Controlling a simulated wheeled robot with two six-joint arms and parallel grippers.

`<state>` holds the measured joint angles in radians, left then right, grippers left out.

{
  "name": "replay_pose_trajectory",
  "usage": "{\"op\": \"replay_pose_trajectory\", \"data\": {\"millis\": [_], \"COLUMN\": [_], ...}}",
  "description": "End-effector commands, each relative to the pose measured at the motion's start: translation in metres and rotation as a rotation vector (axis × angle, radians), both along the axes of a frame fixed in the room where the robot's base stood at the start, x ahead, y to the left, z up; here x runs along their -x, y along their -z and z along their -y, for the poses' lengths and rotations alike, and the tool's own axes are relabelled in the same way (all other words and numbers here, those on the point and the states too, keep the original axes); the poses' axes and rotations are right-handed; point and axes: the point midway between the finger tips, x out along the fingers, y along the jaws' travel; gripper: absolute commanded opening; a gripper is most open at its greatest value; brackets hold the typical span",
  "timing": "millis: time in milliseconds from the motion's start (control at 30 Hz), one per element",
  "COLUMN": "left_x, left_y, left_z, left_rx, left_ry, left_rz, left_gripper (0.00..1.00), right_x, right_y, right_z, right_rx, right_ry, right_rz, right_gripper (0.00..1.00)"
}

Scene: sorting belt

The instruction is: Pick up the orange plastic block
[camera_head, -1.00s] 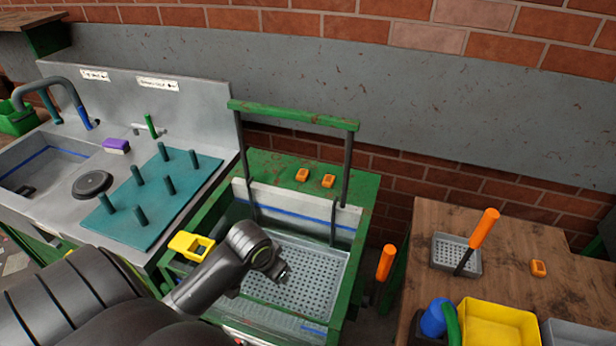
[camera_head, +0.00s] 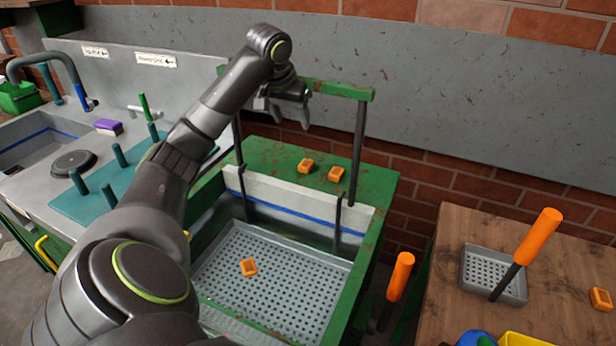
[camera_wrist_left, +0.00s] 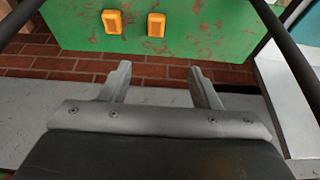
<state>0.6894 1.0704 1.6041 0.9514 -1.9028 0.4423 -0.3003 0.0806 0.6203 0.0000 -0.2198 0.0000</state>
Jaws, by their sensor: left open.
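Several small orange blocks show. Two orange blocks sit on the green ledge behind the basin, a left one (camera_head: 306,165) and a right one (camera_head: 335,174); both also show at the top of the left wrist view, as a right one (camera_wrist_left: 156,25) and a left one (camera_wrist_left: 112,22). Another orange block (camera_head: 248,267) lies in the grey perforated tray (camera_head: 290,260). One more orange block (camera_head: 601,298) is on the wooden table. My left gripper (camera_head: 289,114) is raised near the green crossbar, its jaws open and empty (camera_wrist_left: 159,70). My right gripper is not in view.
A green crossbar (camera_head: 345,90) on dark posts (camera_head: 357,150) stands over the green ledge (camera_head: 270,152). A teal peg board (camera_head: 95,212) is at left. Two orange-handled tools (camera_head: 540,235) (camera_head: 400,276) and a small grey tray (camera_head: 475,265) are at right.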

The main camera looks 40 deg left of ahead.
Motion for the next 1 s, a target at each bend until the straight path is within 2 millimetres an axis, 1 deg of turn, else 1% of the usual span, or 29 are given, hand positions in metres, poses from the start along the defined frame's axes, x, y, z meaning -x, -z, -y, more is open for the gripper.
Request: {"op": "replay_pose_trajectory", "data": {"millis": [33, 167, 500, 600, 700, 867, 1000], "left_x": [-0.001, -0.006, -0.033, -0.039, -0.043, -0.047, -0.055], "left_y": [0.003, 0.017, 0.085, 0.100, 0.109, 0.118, 0.136], "left_z": [0.000, -0.001, -0.009, -0.011, -0.013, -0.013, -0.010], "left_rx": [0.002, 0.006, 0.006, 0.004, 0.003, 0.002, 0.006], "left_ry": [-0.001, -0.001, -0.001, -0.001, -0.001, 0.000, 0.000], "left_rz": [0.001, -0.002, -0.002, -0.001, 0.001, 0.001, -0.001], "left_gripper": [0.56, 0.56, 0.56, 0.56, 0.56, 0.56, 0.56], "right_x": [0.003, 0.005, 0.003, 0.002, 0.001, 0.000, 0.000], "right_y": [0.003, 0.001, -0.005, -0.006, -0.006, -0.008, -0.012], "right_z": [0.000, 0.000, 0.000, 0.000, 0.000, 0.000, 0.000], "right_rx": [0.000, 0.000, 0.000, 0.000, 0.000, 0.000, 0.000], "right_ry": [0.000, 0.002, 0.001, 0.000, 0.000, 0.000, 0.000], "right_rz": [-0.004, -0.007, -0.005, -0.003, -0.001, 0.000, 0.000], "right_gripper": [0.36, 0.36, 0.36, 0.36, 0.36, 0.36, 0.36]}}
